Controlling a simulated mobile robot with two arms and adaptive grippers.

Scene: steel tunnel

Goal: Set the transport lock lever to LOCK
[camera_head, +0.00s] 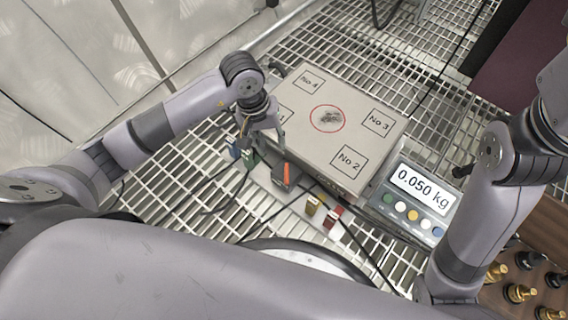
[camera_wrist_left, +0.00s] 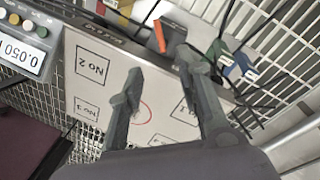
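The transport lock lever is an orange-red bar (camera_head: 286,172) on a dark block at the front edge of the scale (camera_head: 300,95). It also shows in the left wrist view (camera_wrist_left: 159,36). I cannot read any LOCK marking beside it. My left gripper (camera_head: 264,134) is open and empty, above the scale's front left corner, to the left of and behind the lever. In the left wrist view its two fingers (camera_wrist_left: 160,64) are spread over the plate edge, with the lever just beyond the fingertips and apart from them. My right gripper is out of view; only its arm shows at the right.
Blue and green connectors (camera_head: 249,158) with dark cables sit left of the lever. Yellow and red connectors (camera_head: 313,205) are to its right. The display (camera_head: 416,190) reads 0.050 kg. A wooden case (camera_head: 545,232) with brass weights stands at the lower right on the grating.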

